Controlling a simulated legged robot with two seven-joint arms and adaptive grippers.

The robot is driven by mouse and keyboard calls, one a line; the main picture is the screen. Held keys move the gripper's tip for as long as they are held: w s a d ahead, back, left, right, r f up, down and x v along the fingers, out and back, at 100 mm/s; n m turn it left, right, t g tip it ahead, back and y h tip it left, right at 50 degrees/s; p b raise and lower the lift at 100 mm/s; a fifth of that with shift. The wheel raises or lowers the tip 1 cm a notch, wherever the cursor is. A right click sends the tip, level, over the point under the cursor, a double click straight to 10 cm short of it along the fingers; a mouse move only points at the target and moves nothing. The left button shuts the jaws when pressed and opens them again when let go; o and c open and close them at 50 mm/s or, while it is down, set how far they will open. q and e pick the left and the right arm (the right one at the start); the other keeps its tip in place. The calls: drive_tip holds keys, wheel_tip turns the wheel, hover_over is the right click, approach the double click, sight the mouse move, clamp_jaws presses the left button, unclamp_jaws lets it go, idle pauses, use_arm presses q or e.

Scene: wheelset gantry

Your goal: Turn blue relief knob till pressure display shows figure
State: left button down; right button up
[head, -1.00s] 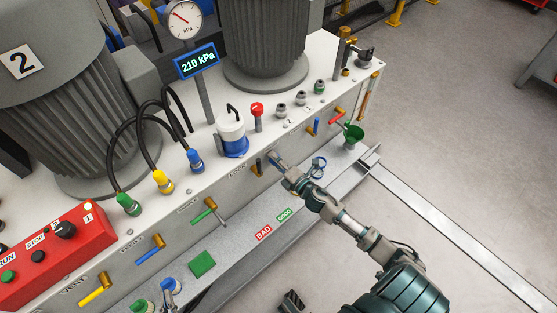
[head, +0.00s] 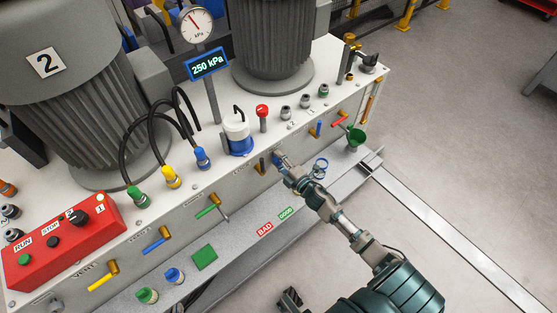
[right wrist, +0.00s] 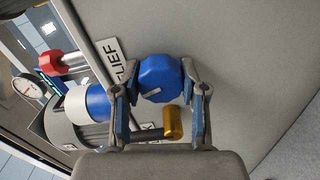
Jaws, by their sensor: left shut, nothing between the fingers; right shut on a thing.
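The blue relief knob (right wrist: 160,78) is faceted and sits on the grey panel beside a RELIEF label. My right gripper (right wrist: 158,88) is shut on it, one finger on each side. In the head view my right gripper (head: 282,162) meets the panel front and mostly hides the knob. The pressure display (head: 207,64) reads 250 kPa in green digits. A round kPa dial gauge (head: 195,25) stands above it. My left gripper (head: 290,299) shows only as a small dark part at the bottom edge, apart from the panel.
A brass-coloured handle (right wrist: 173,121) is close beside the right fingers. Green (head: 208,207), blue (head: 157,244) and yellow (head: 103,277) handles line the panel to the left. A ledge with BAD and GOOD labels (head: 286,213) runs below.

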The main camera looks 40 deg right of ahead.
drive_tip(key=shift+d+f, duration=0.15)
drive_tip(key=shift+d, duration=0.05)
drive_tip(key=o, duration=1)
drive_tip(key=shift+o, duration=0.7)
drive_tip(key=shift+d, duration=0.1)
drive_tip(key=shift+s, duration=0.25)
drive_tip(key=s, duration=1.1)
drive_tip(key=shift+s+d, duration=0.25)
drive_tip(key=shift+d, duration=0.2)
